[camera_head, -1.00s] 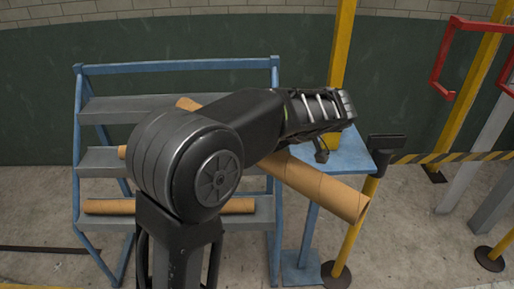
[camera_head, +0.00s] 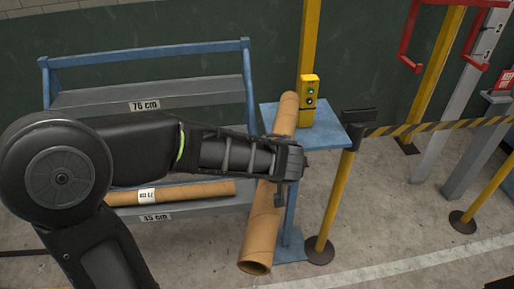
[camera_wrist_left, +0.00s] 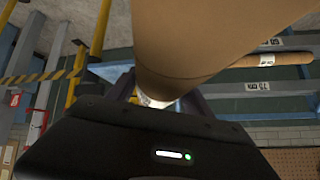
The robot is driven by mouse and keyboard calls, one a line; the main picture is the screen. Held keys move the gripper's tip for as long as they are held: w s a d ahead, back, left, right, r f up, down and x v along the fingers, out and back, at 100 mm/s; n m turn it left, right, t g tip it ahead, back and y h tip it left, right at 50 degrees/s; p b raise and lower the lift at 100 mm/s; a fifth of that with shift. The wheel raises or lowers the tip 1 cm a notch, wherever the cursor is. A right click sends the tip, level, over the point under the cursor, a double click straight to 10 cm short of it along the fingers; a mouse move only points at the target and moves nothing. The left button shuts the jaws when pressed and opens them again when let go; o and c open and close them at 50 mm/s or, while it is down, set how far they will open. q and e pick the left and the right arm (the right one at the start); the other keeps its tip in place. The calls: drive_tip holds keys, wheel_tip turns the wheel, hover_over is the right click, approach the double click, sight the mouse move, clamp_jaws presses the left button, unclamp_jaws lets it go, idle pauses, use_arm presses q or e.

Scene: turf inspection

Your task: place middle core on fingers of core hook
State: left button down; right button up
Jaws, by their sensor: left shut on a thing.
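My left gripper (camera_head: 287,163) is shut around the middle of a long brown cardboard core (camera_head: 262,232). The core slants from lower left to upper right in the head view, its open end low and near. It also fills the upper middle of the left wrist view (camera_wrist_left: 205,30), close to the camera. Another core (camera_head: 195,190) lies on the rack's low shelf, above a 45 cm label. A labelled core (camera_wrist_left: 285,59) shows on the rack in the left wrist view. My right gripper is not in view.
A blue rack (camera_head: 150,53) stands at left, its 75 cm shelf bare where visible. A blue stand (camera_head: 325,137) with a yellow button box (camera_head: 307,100) is close behind the core. A striped belt barrier (camera_head: 440,124) and a red bracket frame (camera_head: 412,45) are at right.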

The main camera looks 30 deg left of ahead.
use_arm(q)
drive_tip(key=w+d+f+m+t+h+b, duration=0.1)
drive_tip(key=d+f+m+h+b, duration=0.3)
drive_tip(key=f, duration=0.3)
drive_tip(key=shift+w+d+f+m, duration=0.15)
drive_tip(key=shift+w+d+m, duration=0.2)
drive_tip(key=shift+m, duration=0.25)
drive_tip(key=shift+d, duration=0.1)
